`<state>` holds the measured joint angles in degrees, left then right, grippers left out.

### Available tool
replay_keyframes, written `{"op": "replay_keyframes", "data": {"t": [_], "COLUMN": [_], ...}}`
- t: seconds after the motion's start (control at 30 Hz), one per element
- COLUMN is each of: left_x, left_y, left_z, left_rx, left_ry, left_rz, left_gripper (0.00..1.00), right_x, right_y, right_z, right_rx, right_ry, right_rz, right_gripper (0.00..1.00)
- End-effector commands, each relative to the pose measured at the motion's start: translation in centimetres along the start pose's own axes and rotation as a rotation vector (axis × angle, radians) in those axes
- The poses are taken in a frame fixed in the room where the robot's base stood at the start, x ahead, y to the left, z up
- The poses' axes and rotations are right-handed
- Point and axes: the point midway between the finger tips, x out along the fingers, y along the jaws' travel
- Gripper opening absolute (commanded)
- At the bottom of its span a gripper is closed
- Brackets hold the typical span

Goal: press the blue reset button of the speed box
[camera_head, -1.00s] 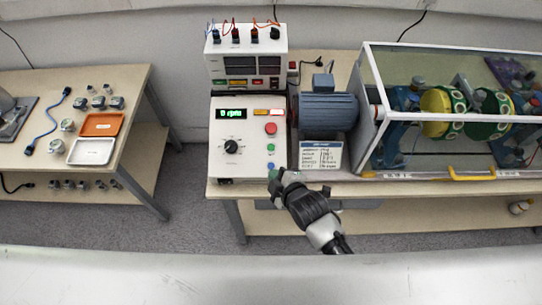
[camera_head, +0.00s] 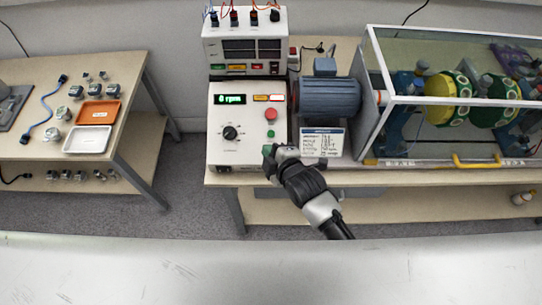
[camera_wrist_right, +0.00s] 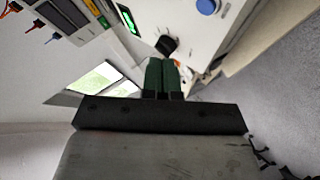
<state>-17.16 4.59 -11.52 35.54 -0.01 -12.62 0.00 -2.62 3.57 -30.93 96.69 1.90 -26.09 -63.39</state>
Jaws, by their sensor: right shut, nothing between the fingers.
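The speed box (camera_head: 222,148) is a white control box at the left end of the middle bench, with a lit green rpm display (camera_head: 230,98), a black dial (camera_head: 230,132), a red button (camera_head: 270,114) and a small green button (camera_head: 271,134). The blue reset button (camera_wrist_right: 207,6) shows at the top of the right wrist view. In the head view it is hidden behind my right gripper (camera_head: 268,152). My right gripper's green fingers (camera_wrist_right: 162,68) are shut and empty in front of the box's lower right. In the wrist view they appear apart from the blue button. My left gripper is not in view.
A power unit (camera_head: 245,52) with cables stands above the speed box. A blue motor (camera_head: 328,98) and label card (camera_head: 322,142) stand to its right, then a framed clear enclosure (camera_head: 440,95). A side table (camera_head: 125,75) with trays stands left, across a floor gap.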

Motion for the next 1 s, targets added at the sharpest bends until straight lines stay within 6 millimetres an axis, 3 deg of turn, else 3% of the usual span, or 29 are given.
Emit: {"op": "replay_keyframes", "data": {"t": [0.03,0.1,0.3,1.0], "left_x": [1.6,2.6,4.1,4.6], "left_y": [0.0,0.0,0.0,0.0], "left_z": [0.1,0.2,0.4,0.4], "left_rx": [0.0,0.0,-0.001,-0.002], "left_ry": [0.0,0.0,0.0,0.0], "left_rz": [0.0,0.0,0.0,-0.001], "left_gripper": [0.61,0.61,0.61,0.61], "right_x": [0.9,1.5,2.9,3.6], "right_y": [-1.0,-1.5,-2.3,-2.6], "right_z": [0.7,1.1,2.1,2.6], "right_rx": [0.0,0.002,-0.001,0.001], "right_ry": [0.0,0.001,0.0,0.0], "right_rz": [0.001,0.001,0.0,-0.001], "right_gripper": [0.0,0.0,0.0,0.0]}}
